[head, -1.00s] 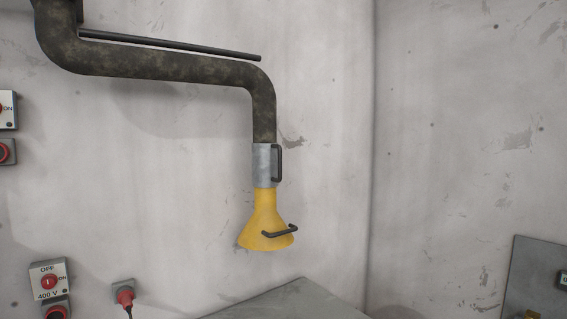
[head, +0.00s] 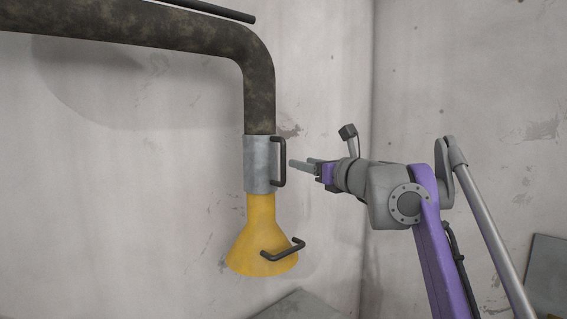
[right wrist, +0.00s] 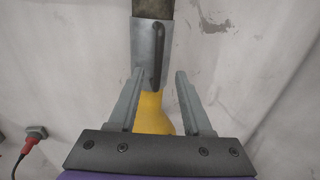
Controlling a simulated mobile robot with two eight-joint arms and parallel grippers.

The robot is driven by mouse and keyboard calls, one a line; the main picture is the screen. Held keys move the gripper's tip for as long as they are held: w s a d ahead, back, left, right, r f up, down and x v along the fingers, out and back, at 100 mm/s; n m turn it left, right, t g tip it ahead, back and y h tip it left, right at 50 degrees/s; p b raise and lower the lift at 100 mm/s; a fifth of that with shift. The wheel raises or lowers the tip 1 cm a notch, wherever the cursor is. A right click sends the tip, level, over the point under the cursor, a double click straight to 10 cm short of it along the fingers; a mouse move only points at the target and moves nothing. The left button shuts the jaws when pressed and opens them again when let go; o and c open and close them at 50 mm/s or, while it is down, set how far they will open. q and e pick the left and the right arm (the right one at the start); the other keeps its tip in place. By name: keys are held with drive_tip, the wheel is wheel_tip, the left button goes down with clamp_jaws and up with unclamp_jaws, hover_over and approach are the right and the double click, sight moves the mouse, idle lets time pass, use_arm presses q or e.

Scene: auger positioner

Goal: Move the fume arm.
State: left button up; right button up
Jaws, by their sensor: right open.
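The fume arm is a dark mottled pipe (head: 180,32) that bends down to a grey metal collar (head: 258,165) and a yellow hood (head: 257,240). A black upright handle (head: 282,162) is on the collar's right side, and a second black handle (head: 284,250) is on the hood. My right gripper (head: 293,164) is open, just right of the collar handle. In the right wrist view the collar (right wrist: 147,45) and its handle (right wrist: 158,52) show ahead, between and beyond the open fingers (right wrist: 158,78). The yellow hood (right wrist: 153,112) is partly hidden behind the gripper. My left gripper is not seen.
A dark bar (head: 212,10) runs above the pipe. A grey surface (head: 300,306) lies below the hood, and a grey panel (head: 548,270) stands at the lower right. A red plug on a cable (right wrist: 30,146) is at the wrist view's left. The wall behind is bare.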

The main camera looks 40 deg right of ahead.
sight(285, 159)
drive_tip(key=w, duration=0.3)
drive_tip(key=w+p, duration=0.1)
drive_tip(key=w, duration=0.6)
drive_tip(key=shift+d+f, duration=0.1)
drive_tip(key=shift+d, duration=0.3)
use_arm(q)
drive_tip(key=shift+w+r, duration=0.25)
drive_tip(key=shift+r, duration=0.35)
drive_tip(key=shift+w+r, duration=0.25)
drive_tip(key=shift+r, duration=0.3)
use_arm(e)
clamp_jaws()
